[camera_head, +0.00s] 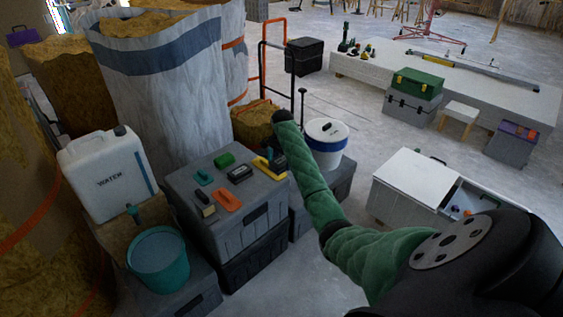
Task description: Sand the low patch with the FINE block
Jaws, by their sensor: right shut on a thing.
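My right arm comes in from the lower right in a green sleeve. A green block (224,160) and a black block (239,174) lie on the case lid, apart from the gripper. No lettering on the blocks is readable, so I cannot tell which is FINE. The low patch is not recognisable. My left gripper is out of view.
An orange float (229,198), a teal tool (204,177) and a brush (206,208) share the lid. A water canister (108,178), a teal bucket (159,262) and a white bucket (326,146) stand close around. A white box (413,178) is at right. Floor between is clear.

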